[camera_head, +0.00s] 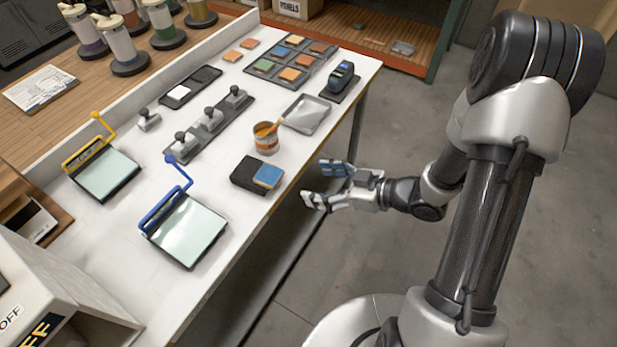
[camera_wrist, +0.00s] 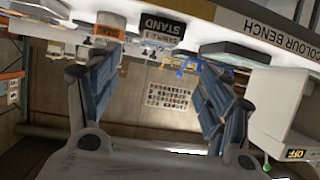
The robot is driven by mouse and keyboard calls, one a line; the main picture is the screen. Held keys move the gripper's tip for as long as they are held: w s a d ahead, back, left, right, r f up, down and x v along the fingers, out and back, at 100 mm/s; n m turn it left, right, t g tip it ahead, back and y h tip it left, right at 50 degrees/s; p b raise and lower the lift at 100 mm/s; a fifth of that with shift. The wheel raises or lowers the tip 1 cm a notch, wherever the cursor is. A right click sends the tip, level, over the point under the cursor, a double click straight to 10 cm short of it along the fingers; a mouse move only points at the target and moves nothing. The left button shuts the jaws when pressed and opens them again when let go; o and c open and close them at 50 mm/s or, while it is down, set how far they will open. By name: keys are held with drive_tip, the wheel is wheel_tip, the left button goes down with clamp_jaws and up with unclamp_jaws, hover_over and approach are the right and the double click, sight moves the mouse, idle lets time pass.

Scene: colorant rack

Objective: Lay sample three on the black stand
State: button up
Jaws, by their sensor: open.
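The black stand (camera_head: 244,174) is a low block near the bench's front edge, with a blue square tile (camera_head: 268,176) lying on or against its right side. Several coloured tiles sit in a dark sectioned tray (camera_head: 262,75) at the far end of the bench. I cannot read which one is sample three. My gripper (camera_head: 327,184) is open and empty, off the bench's front edge beside the stand. Its two fingers show spread in the wrist view (camera_wrist: 160,68).
On the white bench (camera_head: 130,240) are an orange can with a brush (camera_head: 265,138), a metal tray (camera_head: 306,114), a dark handheld device (camera_head: 342,78), a knob rack (camera_head: 208,130), and yellow-handled (camera_head: 103,172) and blue-handled (camera_head: 185,230) glass plates. The floor on my gripper's side is clear.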

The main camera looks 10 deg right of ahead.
drive_tip(key=w+d+r+m+t+h, duration=0.1)
drive_tip(key=w+d+r+t+h, duration=0.1)
drive_tip(key=w+d+r+h, duration=0.4)
drive_tip(key=s+d+r+m+h, duration=0.3)
drive_tip(key=d+r+m+h, duration=0.2)
drive_tip(key=d+r+h, duration=0.3)
drive_tip(key=s+a+r+m+g+y, duration=0.1)
drive_tip(key=s+a+r+m+g, duration=0.1)
drive_tip(key=s, duration=0.9)
drive_tip(key=s+a+r+m+g+y, duration=0.1)
drive_tip(key=s+a+r+m+g, duration=0.1)
drive_tip(key=s+a, duration=0.5)
drive_tip(key=s+r+m, duration=0.1)
drive_tip(key=s+r, duration=0.1)
drive_tip(key=s, duration=0.3)
drive_tip(key=shift+r+g+y, duration=0.3)
drive_tip(key=shift+r+g, duration=0.1)
